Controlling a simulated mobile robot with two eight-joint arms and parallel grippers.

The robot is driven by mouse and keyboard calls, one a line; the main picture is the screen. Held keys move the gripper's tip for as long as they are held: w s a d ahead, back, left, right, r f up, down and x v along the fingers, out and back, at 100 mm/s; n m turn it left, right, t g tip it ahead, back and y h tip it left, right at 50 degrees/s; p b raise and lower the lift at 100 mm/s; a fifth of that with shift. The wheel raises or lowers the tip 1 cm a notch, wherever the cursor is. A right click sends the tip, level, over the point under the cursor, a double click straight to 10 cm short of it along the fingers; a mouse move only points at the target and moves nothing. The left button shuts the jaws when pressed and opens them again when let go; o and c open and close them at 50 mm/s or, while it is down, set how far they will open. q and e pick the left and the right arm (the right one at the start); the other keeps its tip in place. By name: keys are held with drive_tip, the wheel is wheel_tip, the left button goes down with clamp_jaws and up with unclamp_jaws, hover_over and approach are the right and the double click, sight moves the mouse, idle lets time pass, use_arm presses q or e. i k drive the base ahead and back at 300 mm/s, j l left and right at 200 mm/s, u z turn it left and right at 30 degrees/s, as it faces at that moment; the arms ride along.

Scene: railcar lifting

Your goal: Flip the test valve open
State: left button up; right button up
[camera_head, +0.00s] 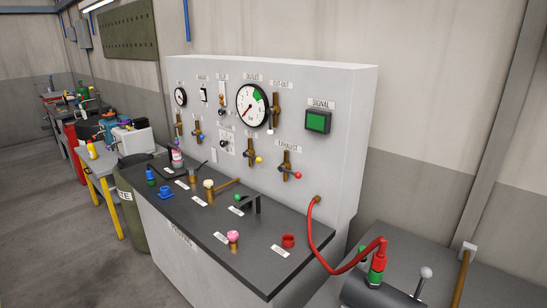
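A grey control panel (348,155) carries several brass lever valves. A valve with a white knob (275,110) sits under the CUT-OUT label, its body upright. A valve with a red-ended lever (287,165) sits under the EXHAUST label, the lever pointing right. A valve with a yellow knob (249,151) is left of it, and two more brass valves (197,132) are at the lower left of the panel. The other labels are too small to read, so I cannot tell which valve is the test valve. Neither of my grippers is in view.
A dark bench top (255,250) juts out below the panel, with a pink knob (233,237), a red cap (288,241) and a black handle (250,201) on it. A red hose (325,258) loops at the right. Open floor (60,240) lies left.

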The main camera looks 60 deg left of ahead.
sight(245, 154)
drive_tip(key=u, duration=2.05)
drive_tip(key=i+j, duration=0.95)
drive_tip(key=i, duration=0.2)
drive_tip(key=i+j, duration=0.5)
drive_tip(key=i+j+u, duration=0.1)
drive_tip(key=i+j, duration=0.35)
drive_tip(key=i, duration=0.2)
